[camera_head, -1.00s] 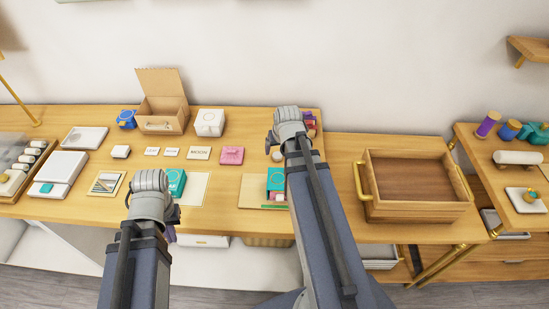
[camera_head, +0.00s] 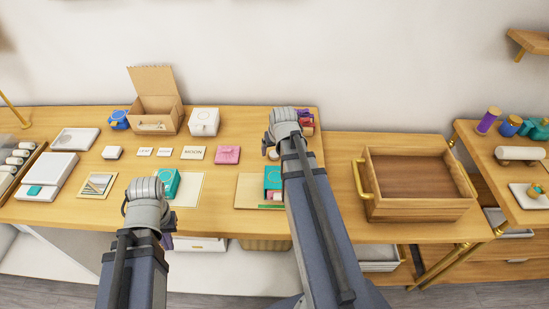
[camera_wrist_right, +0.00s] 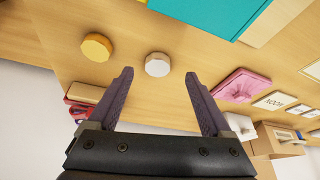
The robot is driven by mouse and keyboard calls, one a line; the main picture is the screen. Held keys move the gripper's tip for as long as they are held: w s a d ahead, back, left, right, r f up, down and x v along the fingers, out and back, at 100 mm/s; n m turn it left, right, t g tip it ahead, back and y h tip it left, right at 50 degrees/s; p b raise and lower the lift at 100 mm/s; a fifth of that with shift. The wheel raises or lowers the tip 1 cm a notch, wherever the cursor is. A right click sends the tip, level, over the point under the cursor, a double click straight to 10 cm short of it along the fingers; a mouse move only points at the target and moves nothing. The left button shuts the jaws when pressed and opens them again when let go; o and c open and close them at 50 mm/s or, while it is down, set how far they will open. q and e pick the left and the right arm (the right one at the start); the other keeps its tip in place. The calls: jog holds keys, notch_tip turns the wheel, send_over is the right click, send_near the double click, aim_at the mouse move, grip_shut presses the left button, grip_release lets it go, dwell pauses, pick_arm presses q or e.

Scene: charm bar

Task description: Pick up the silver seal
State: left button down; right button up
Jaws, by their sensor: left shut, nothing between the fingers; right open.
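The silver seal (camera_wrist_right: 158,64) is a small round piece with a pale top, standing on the wooden table. In the right wrist view it lies ahead of and roughly between the fingertips of my right gripper (camera_wrist_right: 159,74), which is open and empty. A similar gold seal (camera_wrist_right: 96,46) stands to its left. In the head view the silver seal (camera_head: 273,153) shows partly beside my right gripper (camera_head: 284,118), whose fingers are hidden by its wrist.
A teal box (camera_head: 272,178) stands close in front of the seals. A pink pad (camera_head: 228,155) and label cards (camera_head: 192,153) lie to the left. A white box (camera_head: 204,121) and an open cardboard box (camera_head: 157,114) stand behind. A wooden crate (camera_head: 417,205) stands to the right.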

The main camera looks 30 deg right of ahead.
aim_at(275, 154)
jog(key=b+x, duration=0.1)
jog(key=x, duration=0.1)
jog(key=b+x, duration=0.1)
jog(key=x, duration=0.1)
jog(key=shift+w+d+r+b, duration=0.15)
jog(key=shift+d+b, duration=0.1)
jog(key=shift+b, duration=0.15)
jog(key=shift+c, duration=0.3)
grip_shut()
